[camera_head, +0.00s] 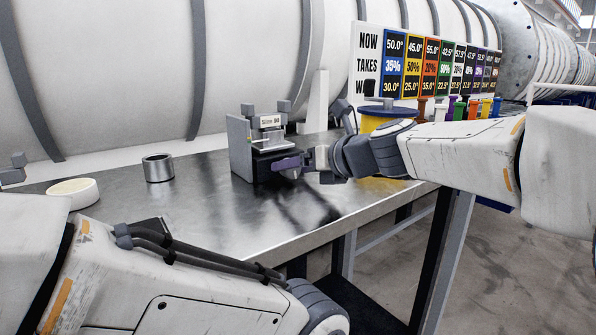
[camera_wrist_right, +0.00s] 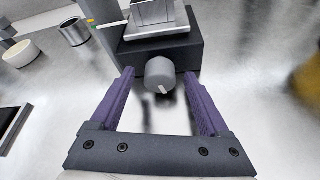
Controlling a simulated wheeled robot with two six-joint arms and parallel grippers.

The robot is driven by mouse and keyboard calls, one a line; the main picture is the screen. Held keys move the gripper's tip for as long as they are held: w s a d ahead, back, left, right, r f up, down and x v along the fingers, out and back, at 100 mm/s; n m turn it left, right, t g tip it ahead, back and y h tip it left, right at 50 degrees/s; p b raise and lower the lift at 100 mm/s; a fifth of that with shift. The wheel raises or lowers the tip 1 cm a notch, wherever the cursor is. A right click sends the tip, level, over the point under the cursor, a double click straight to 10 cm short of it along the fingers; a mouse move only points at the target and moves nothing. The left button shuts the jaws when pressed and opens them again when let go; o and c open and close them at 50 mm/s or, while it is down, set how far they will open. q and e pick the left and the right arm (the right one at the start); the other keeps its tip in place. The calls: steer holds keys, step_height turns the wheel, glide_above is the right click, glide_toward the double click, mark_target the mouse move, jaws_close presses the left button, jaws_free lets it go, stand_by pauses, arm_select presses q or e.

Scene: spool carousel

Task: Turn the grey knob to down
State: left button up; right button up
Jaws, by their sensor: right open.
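The grey knob (camera_wrist_right: 160,73) sticks out from the front of a dark base block (camera_wrist_right: 186,54) in the right wrist view. A short white mark shows low on its face. My right gripper (camera_wrist_right: 159,77) is open, with one purple finger on each side of the knob. Gaps show between the fingers and the knob. In the head view my right gripper (camera_head: 287,163) is at the front of the small grey device (camera_head: 240,146), and the knob is hard to make out there. My left arm is at the lower left, its gripper out of view.
The device stands on a metal table (camera_head: 200,205). A metal ring (camera_head: 158,168) and a white roll (camera_head: 73,192) lie to its left. A yellow and blue spool (camera_head: 388,112) stands behind my right arm. A coloured number board (camera_head: 425,65) is behind. The table front is clear.

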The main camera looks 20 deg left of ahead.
steer(key=shift+w+a+f, duration=0.1)
steer(key=shift+w+a, duration=0.05)
steer(key=shift+a, duration=0.1)
jaws_close()
steer(key=shift+n+t+p, duration=0.3)
steer(key=shift+n, duration=0.2)
steer(key=shift+a+n+t+h, duration=0.1)
steer(key=shift+n+t+h, duration=0.25)
steer(key=shift+n, duration=0.25)
steer(key=shift+s+f+n+t+h, duration=0.1)
steer(key=shift+s+n+t+h, duration=0.15)
steer(key=shift+n+t+h, duration=0.65)
